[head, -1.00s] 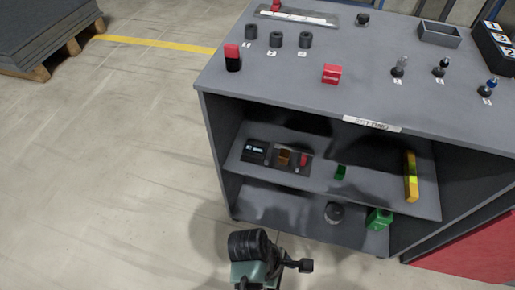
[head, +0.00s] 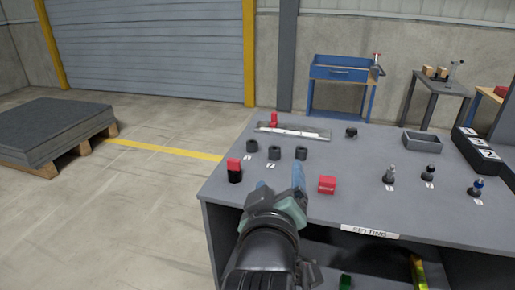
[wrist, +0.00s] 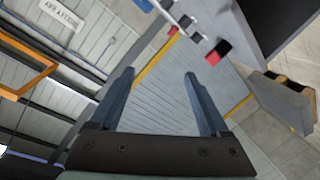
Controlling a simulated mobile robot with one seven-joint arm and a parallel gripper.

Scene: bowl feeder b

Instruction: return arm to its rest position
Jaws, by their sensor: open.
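My gripper (head: 281,182) is raised at the front edge of the grey workbench (head: 345,200) in the head view. Its blue-grey fingers point up and away, toward the bench's left part. In the wrist view the gripper (wrist: 159,74) has its two fingers wide apart with nothing between them. It is open and empty. Beyond the fingers the wrist view shows walls, a shutter and floor, tilted. My arm hides part of the bench front.
On the bench, a red-and-black block (head: 234,172) stands left of my gripper and a red block (head: 327,185) right of it. Several dark cylinders (head: 274,153) stand behind. A grey tray (head: 422,143) lies farther right. Open floor (head: 120,220) is to the left, with a pallet (head: 50,130) beyond.

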